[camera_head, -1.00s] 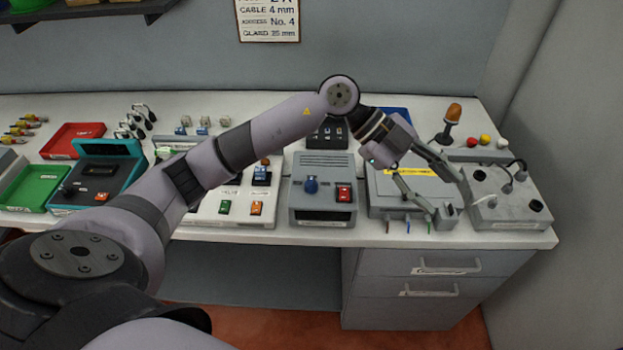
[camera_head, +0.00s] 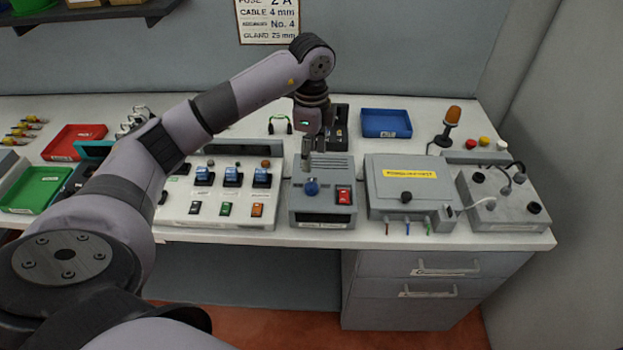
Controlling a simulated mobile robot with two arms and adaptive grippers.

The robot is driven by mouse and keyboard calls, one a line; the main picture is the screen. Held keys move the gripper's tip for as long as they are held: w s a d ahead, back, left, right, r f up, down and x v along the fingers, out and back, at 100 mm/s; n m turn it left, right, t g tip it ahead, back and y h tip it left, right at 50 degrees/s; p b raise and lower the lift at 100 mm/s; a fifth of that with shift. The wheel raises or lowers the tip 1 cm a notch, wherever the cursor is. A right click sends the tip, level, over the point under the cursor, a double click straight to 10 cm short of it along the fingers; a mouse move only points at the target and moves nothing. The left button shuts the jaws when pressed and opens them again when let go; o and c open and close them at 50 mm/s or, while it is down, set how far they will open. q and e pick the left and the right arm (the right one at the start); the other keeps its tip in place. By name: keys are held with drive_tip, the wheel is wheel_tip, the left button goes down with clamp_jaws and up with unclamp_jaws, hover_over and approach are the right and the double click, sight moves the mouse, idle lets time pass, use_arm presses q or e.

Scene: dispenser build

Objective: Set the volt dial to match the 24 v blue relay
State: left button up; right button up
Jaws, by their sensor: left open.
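My left gripper (camera_head: 310,163) points down just behind and above the dial. It is open and seen nearly edge-on, and I cannot tell whether its fingers touch anything. Several blue relays (camera_head: 232,177) stand in a row on the white panel to the left; their voltage marks are too small to read. The dial's setting is not readable from here. My right gripper is not in view.
A grey box with a yellow label (camera_head: 411,173) stands right of the dial box, with a cable to another grey unit (camera_head: 495,205). Red (camera_head: 74,141) and green (camera_head: 35,191) trays are at left.

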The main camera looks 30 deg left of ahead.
sight(311, 183)
use_arm(q)
wheel_tip(311, 183, down, 10)
drive_tip(key=shift+r+p, duration=0.1)
drive_tip(key=shift+p, duration=1.05)
drive_tip(key=c, duration=1.1)
clamp_jaws()
